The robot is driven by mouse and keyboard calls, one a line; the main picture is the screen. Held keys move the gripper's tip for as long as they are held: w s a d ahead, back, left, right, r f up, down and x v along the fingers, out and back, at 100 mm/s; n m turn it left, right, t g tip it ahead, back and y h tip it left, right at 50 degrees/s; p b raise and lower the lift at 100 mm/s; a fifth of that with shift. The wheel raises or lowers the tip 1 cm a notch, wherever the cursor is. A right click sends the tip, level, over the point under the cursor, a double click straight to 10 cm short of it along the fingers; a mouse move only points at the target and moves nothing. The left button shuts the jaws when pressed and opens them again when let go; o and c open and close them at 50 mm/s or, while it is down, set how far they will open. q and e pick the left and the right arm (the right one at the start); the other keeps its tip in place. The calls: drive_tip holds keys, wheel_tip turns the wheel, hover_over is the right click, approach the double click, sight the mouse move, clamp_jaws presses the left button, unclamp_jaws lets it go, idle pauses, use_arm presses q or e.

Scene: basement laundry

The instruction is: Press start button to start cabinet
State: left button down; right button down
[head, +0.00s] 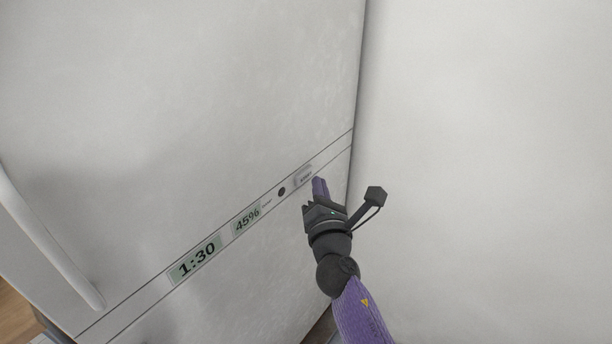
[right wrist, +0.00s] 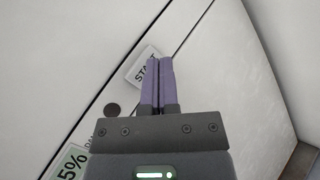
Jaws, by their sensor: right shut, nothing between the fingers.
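The cabinet (head: 200,110) is a tall white unit with a narrow control strip across its front. On the strip are a display reading 1:30 (head: 195,260), a display reading 45% (head: 246,219), a dark round knob (head: 282,192) and the start button (head: 303,176). In the right wrist view the start button (right wrist: 139,75) is a pale plate lettered START, partly hidden by the fingers. My right gripper (head: 318,182) is shut and empty, its purple fingertips (right wrist: 157,54) over the button's edge. I cannot tell whether they touch it. My left gripper is not in view.
A curved white handle (head: 50,243) stands out from the cabinet front at the left. A plain white wall (head: 490,130) fills the right side, close to my right arm.

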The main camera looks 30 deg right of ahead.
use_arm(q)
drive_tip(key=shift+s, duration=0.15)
use_arm(e)
drive_tip(key=shift+w, duration=0.1)
drive_tip(key=shift+w+a, duration=0.15)
drive_tip(key=shift+w, duration=0.15)
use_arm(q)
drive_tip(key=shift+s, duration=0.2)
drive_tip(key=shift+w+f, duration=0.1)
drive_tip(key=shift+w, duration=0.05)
